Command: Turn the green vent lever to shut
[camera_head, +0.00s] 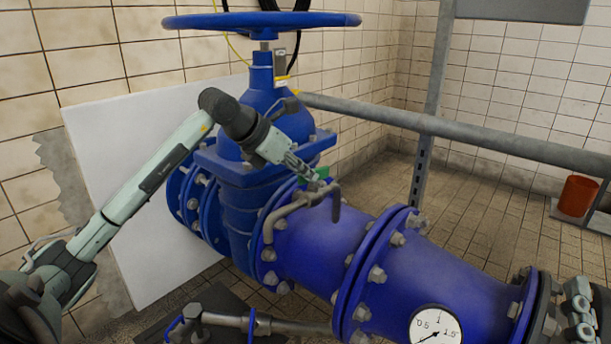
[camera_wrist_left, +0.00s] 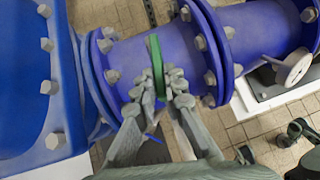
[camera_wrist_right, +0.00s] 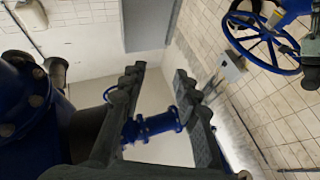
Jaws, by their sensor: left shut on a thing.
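The green vent lever (camera_head: 316,174) sits at the top of a small bent vent pipe (camera_head: 281,216) on the blue pipe. In the left wrist view the lever (camera_wrist_left: 155,62) is a narrow green bar lying along the line of the fingers. My left gripper (camera_head: 308,175) is at the lever, its fingers (camera_wrist_left: 162,85) closed around the near part of the bar. The fingers partly hide the lever in the head view. My right gripper (camera_wrist_right: 158,76) shows in the right wrist view with its fingers apart and nothing between them.
A large blue valve with a handwheel (camera_head: 262,20) stands behind the lever. A pressure gauge (camera_head: 436,325) is on the pipe at the front. A grey rail (camera_head: 450,129) crosses behind. A red bucket (camera_head: 578,195) stands at the far right. The tiled floor behind the pipe is clear.

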